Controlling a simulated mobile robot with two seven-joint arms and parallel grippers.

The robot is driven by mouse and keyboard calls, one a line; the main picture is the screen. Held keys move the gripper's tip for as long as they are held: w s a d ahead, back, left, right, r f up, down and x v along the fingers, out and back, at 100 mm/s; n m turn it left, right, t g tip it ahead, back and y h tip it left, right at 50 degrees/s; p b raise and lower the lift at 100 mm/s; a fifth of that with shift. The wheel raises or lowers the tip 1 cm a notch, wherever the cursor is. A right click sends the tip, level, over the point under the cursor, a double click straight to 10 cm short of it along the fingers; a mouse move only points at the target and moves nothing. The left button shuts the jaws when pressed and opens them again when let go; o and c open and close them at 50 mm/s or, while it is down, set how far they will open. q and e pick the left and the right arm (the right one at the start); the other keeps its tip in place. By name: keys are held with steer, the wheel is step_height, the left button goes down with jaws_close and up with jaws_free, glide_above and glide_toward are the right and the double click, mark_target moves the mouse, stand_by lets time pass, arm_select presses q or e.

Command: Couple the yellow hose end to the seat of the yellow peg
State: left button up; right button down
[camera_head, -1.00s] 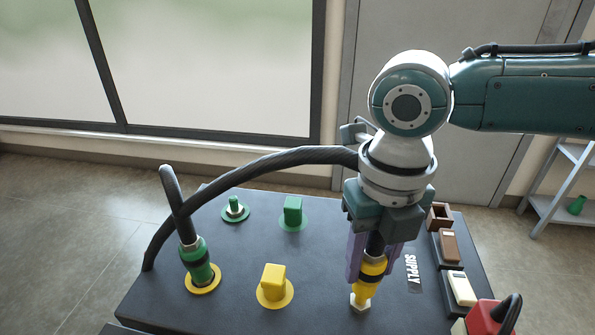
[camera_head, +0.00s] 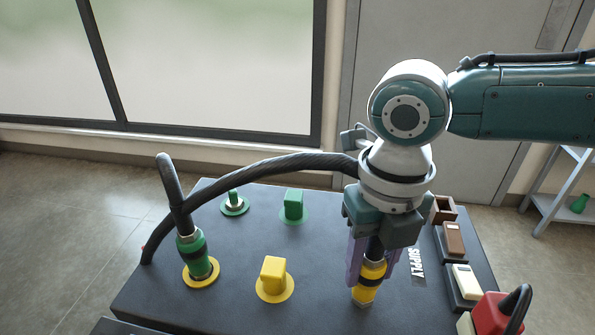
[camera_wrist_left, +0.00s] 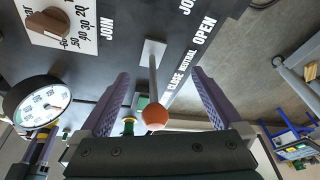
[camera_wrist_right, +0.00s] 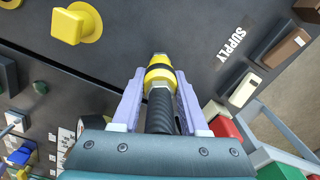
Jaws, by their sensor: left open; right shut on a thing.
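My right gripper (camera_head: 371,279) is shut on the yellow hose end (camera_head: 370,272), a yellow collar with a black band on a dark hose. It is upright and low over the panel, left of the SUPPLY label. Its lower rim hides most of the pale fitting below; I cannot tell whether it is fully down. The hose end also shows in the right wrist view (camera_wrist_right: 159,68). A green hose end (camera_head: 194,257) stands in a yellow-ringed seat at left. A square yellow peg (camera_head: 273,271) stands in another yellow ring. My left gripper (camera_wrist_left: 159,76) is open around an orange-knobbed lever (camera_wrist_left: 154,116).
A green square peg (camera_head: 294,206) and a small green-ringed stud (camera_head: 235,205) stand behind. The dark hose (camera_head: 262,168) arches over the panel's left part. Brown and white switches (camera_head: 455,240) and a red block (camera_head: 492,315) line the right edge. A gauge (camera_wrist_left: 38,103) is beside the left gripper.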

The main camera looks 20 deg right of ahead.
steer(key=shift+f, duration=0.25)
steer(key=shift+c, duration=1.8)
jaws_free()
step_height(320, 180, up, 10)
steer(key=shift+p, duration=0.8)
